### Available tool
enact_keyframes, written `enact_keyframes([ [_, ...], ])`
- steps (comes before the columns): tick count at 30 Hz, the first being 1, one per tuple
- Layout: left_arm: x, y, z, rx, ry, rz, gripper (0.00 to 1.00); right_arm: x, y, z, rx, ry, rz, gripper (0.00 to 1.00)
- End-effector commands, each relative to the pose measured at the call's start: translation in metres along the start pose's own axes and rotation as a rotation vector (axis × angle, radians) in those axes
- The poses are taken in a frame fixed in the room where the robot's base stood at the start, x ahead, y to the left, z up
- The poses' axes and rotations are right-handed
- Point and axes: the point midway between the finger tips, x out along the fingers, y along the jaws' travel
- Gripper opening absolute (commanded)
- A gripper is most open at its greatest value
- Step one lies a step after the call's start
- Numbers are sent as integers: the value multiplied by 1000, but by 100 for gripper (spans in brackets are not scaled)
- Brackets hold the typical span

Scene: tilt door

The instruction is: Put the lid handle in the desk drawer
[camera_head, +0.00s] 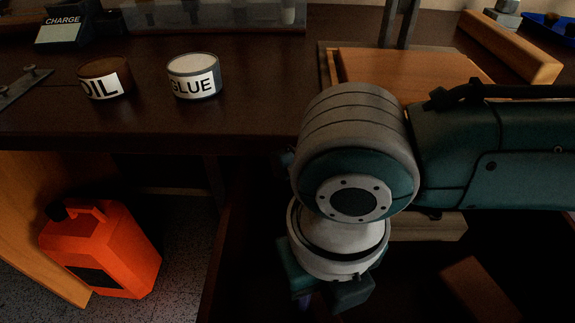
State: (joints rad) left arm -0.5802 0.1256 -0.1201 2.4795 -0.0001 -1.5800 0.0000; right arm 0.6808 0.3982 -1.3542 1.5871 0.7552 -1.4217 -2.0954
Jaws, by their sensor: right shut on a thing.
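My right gripper (325,300) points down over the open, dark desk drawer (222,262) below the desk's front edge. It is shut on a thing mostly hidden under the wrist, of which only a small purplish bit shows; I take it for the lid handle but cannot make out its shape. I cannot tell whether it touches the drawer's floor. My left gripper is not in view.
In the dark drawer area lie a brown block (478,290) and a pale wooden piece (428,228). An oil tin (104,78) and a glue tin (194,75) stand on the desk (245,85). A red canister (100,250) stands below at left.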

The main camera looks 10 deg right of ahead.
Motion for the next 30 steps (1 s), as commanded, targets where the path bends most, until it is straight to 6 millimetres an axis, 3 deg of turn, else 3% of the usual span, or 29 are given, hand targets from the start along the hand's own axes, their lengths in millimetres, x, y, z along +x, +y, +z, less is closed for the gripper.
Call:
enact_keyframes([
  [19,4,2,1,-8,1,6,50,6,0,0,0,0,0,0],
  [20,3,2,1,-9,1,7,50,6,0,0,0,0,0,38],
  [27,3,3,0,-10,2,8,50,6,0,0,0,0,0,64],
  [30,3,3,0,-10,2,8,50,6,0,0,0,0,0,71],
])
